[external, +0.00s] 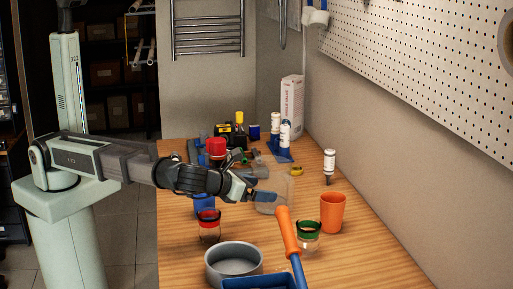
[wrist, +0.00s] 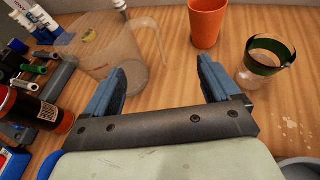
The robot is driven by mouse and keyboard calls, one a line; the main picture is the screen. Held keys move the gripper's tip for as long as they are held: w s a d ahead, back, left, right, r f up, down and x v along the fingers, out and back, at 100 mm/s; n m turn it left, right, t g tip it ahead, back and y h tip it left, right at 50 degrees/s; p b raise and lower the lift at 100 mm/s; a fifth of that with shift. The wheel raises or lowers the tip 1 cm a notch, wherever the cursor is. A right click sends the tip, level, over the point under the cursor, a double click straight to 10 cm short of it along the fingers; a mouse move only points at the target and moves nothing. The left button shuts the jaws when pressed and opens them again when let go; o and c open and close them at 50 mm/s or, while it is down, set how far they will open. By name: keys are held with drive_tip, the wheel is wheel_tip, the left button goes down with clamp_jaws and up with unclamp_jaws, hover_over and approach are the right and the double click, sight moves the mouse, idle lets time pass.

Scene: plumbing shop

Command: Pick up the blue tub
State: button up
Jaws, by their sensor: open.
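A blue tub (external: 245,283) is at the bottom edge of the external view, cut off by the frame, with only its upper part showing. An orange-handled tool (external: 288,232) with a blue shaft leans up at its right side. My gripper (external: 266,196) is above the middle of the table, farther back than the tub, and holds nothing. In the wrist view my gripper (wrist: 162,75) has its two blue fingers wide apart with bare table between them. The front blue tub cannot be made out in the wrist view.
A grey round pan (external: 233,265) stands beside the tub. A clear pitcher (wrist: 125,55), an orange cup (external: 333,212), a green-ringed jar (external: 308,237) and a red-ringed jar (external: 209,226) stand near my gripper. Another blue item (external: 204,203) is partly hidden by my arm. Clutter fills the back.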

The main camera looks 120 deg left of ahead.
drive_tip(key=shift+o, duration=0.8)
wheel_tip(320, 180, up, 5)
drive_tip(key=n+g+h, duration=0.6)
drive_tip(key=h, duration=0.5)
hover_over(205, 200)
drive_tip(key=s, duration=0.2)
drive_tip(key=f, duration=0.2)
drive_tip(key=a+f, duration=0.1)
drive_tip(key=f, duration=0.5)
drive_tip(key=shift+a+f, duration=0.2)
drive_tip(key=shift+a, duration=0.15)
drive_tip(key=shift+s+a+f, duration=0.1)
drive_tip(key=shift+a+f, duration=0.15)
drive_tip(key=shift+f, duration=1.05)
drive_tip(key=shift+s+a+f, duration=0.1)
drive_tip(key=shift+a+f, duration=0.1)
drive_tip(key=shift+f, duration=1.05)
drive_tip(key=c, duration=1)
